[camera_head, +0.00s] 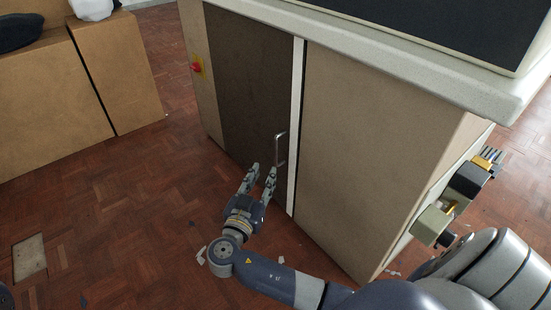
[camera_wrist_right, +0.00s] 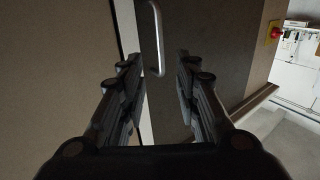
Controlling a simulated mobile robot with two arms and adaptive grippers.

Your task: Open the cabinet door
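The cabinet door (camera_head: 243,85) is a dark brown panel on the front of the cabinet, and it looks shut. Its metal bar handle (camera_head: 279,150) stands upright near the door's right edge, beside a pale vertical strip. My right gripper (camera_head: 261,172) is open and points at the door, a little below and left of the handle. In the right wrist view the handle (camera_wrist_right: 157,40) shows ahead between the two open fingers, nearer the left one, with nothing gripped. The door (camera_wrist_right: 205,45) fills the middle of that view. My left gripper is not in view.
The cabinet's beige panel (camera_head: 370,140) lies right of the door, under an overhanging pale top (camera_head: 420,65). A red button (camera_head: 197,67) is on the cabinet's left. Brown boxes (camera_head: 60,95) stand at the far left. The wooden floor (camera_head: 130,215) in front is mostly clear.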

